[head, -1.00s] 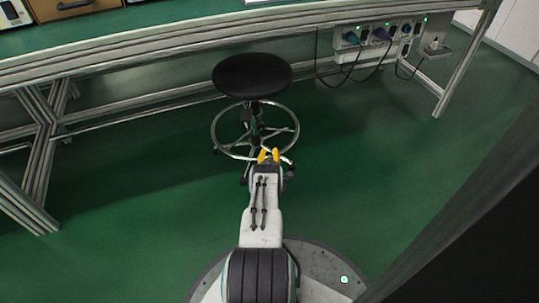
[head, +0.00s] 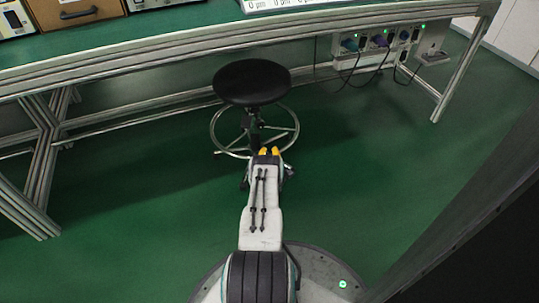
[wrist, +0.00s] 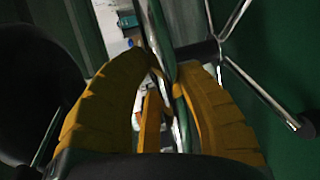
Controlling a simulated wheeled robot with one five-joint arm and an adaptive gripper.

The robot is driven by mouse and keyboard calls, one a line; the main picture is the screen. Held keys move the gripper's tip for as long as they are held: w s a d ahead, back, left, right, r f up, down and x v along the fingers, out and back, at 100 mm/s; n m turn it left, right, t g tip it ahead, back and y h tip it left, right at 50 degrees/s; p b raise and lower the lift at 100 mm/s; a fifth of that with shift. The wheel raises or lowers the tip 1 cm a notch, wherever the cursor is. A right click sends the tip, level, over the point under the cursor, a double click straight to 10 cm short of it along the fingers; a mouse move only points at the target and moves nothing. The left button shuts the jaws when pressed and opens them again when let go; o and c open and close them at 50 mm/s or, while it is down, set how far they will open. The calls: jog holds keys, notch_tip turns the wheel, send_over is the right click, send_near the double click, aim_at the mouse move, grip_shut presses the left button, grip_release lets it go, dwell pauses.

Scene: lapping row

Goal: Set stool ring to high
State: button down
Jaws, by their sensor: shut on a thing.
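A stool with a round black seat (head: 252,82) stands in front of the bench in the head view. Its chrome foot ring (head: 212,130) circles the dark column (head: 254,125) below the seat. My gripper (head: 269,152), with yellow fingers, is at the near side of the ring. In the wrist view the gripper (wrist: 168,95) is shut on the ring's tube (wrist: 159,35), which runs between the two fingers. The fingers and my arm hide part of the ring and the stool's base. I see no height marks on the column.
A bench (head: 150,70) with metal frame rails spans the back, and the seat stands near its front edge. A power strip with cables (head: 375,42) hangs under the bench at the right. Green floor (head: 350,180) is clear around the stool.

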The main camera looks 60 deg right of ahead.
jog(key=c, duration=1.3)
grip_release()
jog(key=shift+w+d+r, duration=0.15)
jog(key=shift+d+r, duration=0.05)
jog(key=shift+r, duration=0.3)
jog(key=o, duration=0.5)
jog(key=shift+f, duration=0.15)
jog(key=shift+c, duration=0.2)
jog(key=shift+a+f, duration=0.1)
jog(key=shift+a, duration=0.1)
jog(key=v, duration=1.2)
jog(key=shift+f, duration=0.1)
